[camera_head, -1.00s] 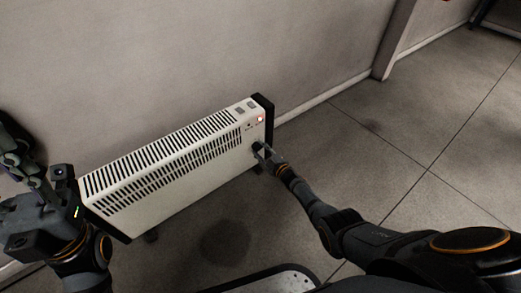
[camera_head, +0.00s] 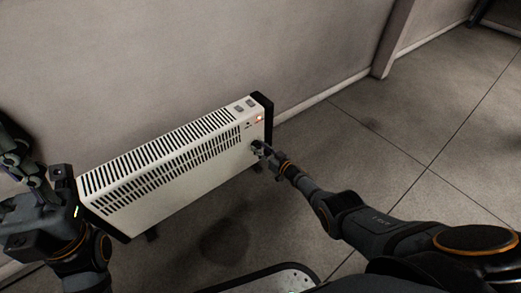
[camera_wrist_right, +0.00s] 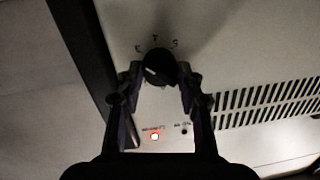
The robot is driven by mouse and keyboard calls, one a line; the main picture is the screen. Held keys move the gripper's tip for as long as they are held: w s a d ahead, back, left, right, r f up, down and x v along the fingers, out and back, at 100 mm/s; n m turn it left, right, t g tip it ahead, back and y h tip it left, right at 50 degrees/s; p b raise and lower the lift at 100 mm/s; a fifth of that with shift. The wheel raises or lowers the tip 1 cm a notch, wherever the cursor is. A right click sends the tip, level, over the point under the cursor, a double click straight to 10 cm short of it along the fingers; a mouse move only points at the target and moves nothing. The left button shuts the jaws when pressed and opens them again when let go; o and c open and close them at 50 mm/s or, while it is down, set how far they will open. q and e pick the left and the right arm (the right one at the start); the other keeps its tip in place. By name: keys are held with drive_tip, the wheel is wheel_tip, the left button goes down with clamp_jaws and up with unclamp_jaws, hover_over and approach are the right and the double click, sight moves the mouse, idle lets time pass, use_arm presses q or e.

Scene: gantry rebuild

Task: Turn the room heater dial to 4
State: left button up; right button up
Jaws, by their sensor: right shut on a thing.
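The white room heater (camera_head: 180,172) stands on the floor close to the wall, with slotted vents and black ends. Its black round dial (camera_wrist_right: 159,67) sits on the front face near the right end. Marks that look like 3, 4 and 5 surround the dial in the right wrist view. A pale mark shows on the dial's lower left there. My right gripper (camera_head: 262,150) is at the dial; in the right wrist view its fingers (camera_wrist_right: 160,80) are shut on the dial's sides. My left gripper (camera_head: 62,180) is beside the heater's left end, its jaw opening unclear.
A small lit lamp (camera_wrist_right: 155,137) shows near the dial. Two grey switches (camera_head: 245,105) are on the heater's top right. The wall (camera_head: 200,50) rises behind the heater. Tiled floor (camera_head: 400,130) to the right is clear.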

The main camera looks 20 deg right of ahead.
drive_tip(key=m+b, duration=0.1)
drive_tip(key=m, duration=0.3)
drive_tip(key=shift+d+f+y, duration=0.1)
drive_tip(key=shift+f+y, duration=0.05)
drive_tip(key=shift+y, duration=0.15)
drive_tip(key=shift+m+t+b, duration=0.3)
drive_tip(key=shift+m+b, duration=0.25)
drive_tip(key=shift+m, duration=1.75)
drive_tip(key=o, duration=1.2)
